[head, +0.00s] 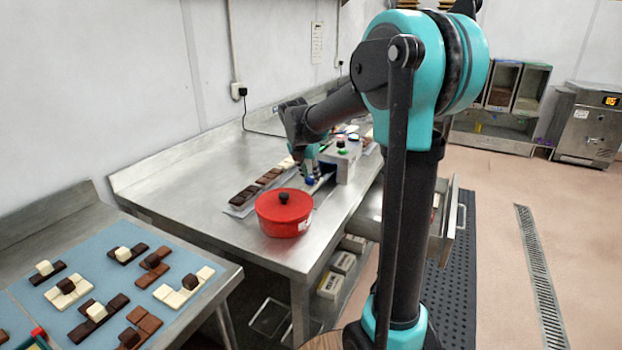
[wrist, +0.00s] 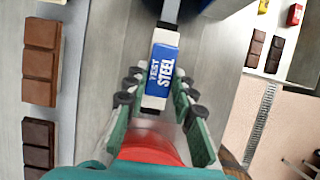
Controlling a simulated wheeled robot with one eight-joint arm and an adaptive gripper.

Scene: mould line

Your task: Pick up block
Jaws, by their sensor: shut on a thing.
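A blue and white block (wrist: 161,72) lettered "TEST STEEL" is between the fingers of my gripper (wrist: 160,90) in the wrist view. My gripper is shut on it, with fingers along both its sides. In the head view my gripper (head: 311,176) is over the steel bench, behind the red pot, and a small blue part of the block (head: 310,182) shows at its tips. Most of the block is hidden there. I cannot tell whether it still touches the bench.
A red lidded pot (head: 284,213) stands near the bench's front edge. A blue mat (head: 100,275) with chocolate pieces is on the nearer table. An open drawer (head: 447,220) juts out.

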